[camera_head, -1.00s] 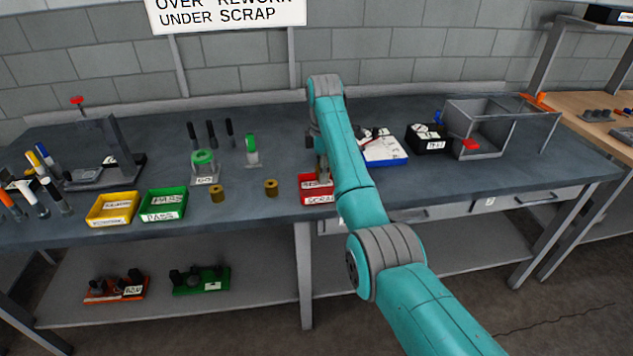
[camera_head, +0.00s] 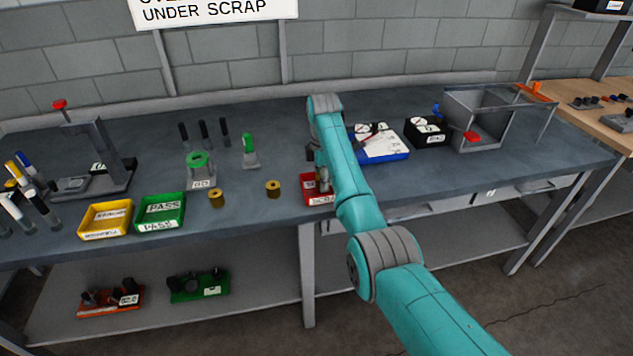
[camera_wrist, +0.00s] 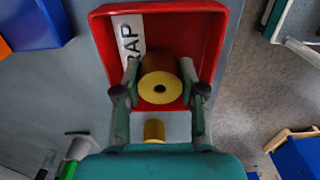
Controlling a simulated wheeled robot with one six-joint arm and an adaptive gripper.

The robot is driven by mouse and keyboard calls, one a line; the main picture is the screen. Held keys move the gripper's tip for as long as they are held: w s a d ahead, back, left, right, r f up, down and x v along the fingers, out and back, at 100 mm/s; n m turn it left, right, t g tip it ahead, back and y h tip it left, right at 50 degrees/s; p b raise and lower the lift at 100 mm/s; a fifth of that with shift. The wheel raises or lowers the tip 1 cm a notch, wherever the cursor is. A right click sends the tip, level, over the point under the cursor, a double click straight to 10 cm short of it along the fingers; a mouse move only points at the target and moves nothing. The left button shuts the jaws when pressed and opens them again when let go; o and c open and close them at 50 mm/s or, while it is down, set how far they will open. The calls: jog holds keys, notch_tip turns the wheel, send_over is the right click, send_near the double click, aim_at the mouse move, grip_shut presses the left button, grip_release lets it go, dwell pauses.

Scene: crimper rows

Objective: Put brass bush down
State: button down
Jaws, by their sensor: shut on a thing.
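In the head view my gripper (camera_head: 324,180) is at the red bin (camera_head: 312,200), and the arm hides part of the bin and the held bush. Whether the bush touches the bin floor is unclear.
Two other brass bushes (camera_head: 273,188) (camera_head: 217,198) stand on the bench left of the bin. Yellow (camera_head: 106,234) and green PASS (camera_head: 160,227) bins lie further left. A blue tray (camera_head: 383,157) and a black bin (camera_head: 427,141) are to the right. The bench's front edge is close.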

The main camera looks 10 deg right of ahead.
jog(key=shift+d+f, duration=0.1)
jog(key=shift+f, duration=0.3)
jog(key=shift+f, duration=0.1)
jog(key=c, duration=0.7)
grip_release()
jog(key=shift+o, duration=0.2)
